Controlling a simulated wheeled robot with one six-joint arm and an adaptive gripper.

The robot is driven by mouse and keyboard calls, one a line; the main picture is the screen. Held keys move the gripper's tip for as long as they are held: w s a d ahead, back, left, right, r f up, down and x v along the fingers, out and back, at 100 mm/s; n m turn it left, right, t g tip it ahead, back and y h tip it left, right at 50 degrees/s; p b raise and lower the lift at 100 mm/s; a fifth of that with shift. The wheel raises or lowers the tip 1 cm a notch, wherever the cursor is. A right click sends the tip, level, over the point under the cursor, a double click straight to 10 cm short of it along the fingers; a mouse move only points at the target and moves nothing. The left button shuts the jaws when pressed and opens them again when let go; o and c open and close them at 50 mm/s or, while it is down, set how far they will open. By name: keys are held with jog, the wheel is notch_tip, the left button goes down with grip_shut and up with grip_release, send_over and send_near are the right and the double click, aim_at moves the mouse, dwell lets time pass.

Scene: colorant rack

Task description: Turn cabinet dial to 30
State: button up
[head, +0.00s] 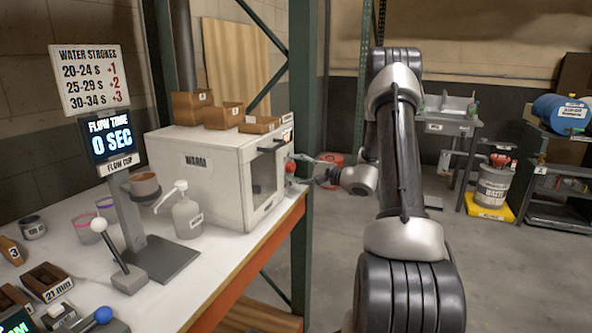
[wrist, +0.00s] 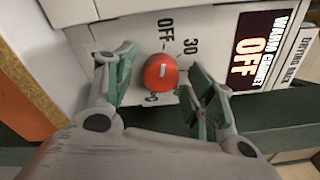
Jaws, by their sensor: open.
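The warm cabinet (head: 205,178) is a white box on the bench in the head view. Its red round dial (wrist: 160,73) sits near the middle of the wrist view, with a short white mark on its face. "OFF" (wrist: 166,28) is printed above it and "30" (wrist: 190,48) to its upper right; another label below is partly hidden. My gripper (wrist: 160,62) is open, with one green-padded finger on each side of the dial and gaps visible. The dial also shows small in the head view (head: 290,167), with my gripper (head: 304,172) at it.
A dark sign (wrist: 262,50) beside the dial reads "WARM CABINET OFF" in the wrist view. A green rack post (head: 303,120) stands close by the cabinet's right edge. A pump bottle (head: 186,215) and flow-cup stand (head: 150,250) are on the bench.

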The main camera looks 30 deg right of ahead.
jog(key=shift+c, duration=0.5)
jog(key=c, duration=0.9)
jog(key=shift+c, duration=0.2)
jog(key=m, duration=0.4)
jog(key=shift+m, duration=0.3)
jog(key=shift+m+g, duration=0.4)
jog(key=shift+m, duration=1.5)
jog(key=o, duration=1)
